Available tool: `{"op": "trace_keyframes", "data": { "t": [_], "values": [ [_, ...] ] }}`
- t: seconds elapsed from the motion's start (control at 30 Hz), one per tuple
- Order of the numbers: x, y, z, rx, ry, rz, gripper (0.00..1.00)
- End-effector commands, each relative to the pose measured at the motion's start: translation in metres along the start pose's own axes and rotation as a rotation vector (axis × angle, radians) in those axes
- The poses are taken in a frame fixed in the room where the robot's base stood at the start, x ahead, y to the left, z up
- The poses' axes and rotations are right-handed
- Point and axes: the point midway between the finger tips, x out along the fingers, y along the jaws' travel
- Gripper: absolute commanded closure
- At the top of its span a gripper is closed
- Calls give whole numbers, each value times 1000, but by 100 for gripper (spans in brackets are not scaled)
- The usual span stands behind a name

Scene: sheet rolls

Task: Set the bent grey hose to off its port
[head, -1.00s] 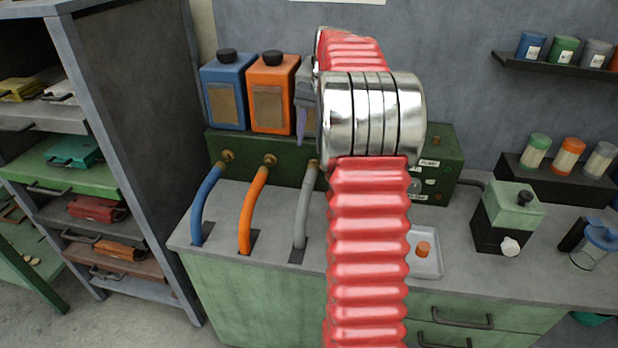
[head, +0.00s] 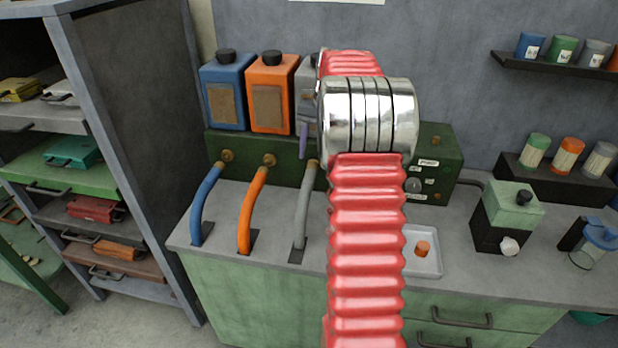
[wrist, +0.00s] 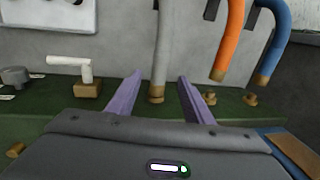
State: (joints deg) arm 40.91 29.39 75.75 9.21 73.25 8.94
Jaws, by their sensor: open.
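The bent grey hose (head: 302,215) rises from a slot in the bench top and curves up to a brass end at the dark green box (head: 260,155). In the wrist view the grey hose (wrist: 160,45) stands between the two purple fingers of my gripper (wrist: 160,78), with its brass end low between them. My gripper is open, with a gap on each side of the hose. In the head view one purple finger shows just above the hose's upper end; my arm hides the rest. I cannot tell whether the brass end touches its port.
An orange hose (head: 252,210) and a blue hose (head: 206,205) stand to the left. Blue (head: 226,92) and orange (head: 271,95) canisters stand behind the box. The wrist view shows a white lever (wrist: 72,62) beside the hose. A tray (head: 430,262) lies to the right.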

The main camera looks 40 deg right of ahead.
Motion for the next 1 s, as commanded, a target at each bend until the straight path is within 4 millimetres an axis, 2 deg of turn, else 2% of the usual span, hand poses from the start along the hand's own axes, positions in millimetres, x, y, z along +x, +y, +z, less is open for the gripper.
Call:
{"op": "trace_keyframes", "data": {
  "t": [0.2,0.53,0.7,1.0],
  "values": [
    [35,0,1,0,-4,1,53],
    [82,0,1,0,-3,0,53],
    [93,0,0,-1,-1,0,53],
    [94,0,0,-1,0,0,53]
  ]
}}
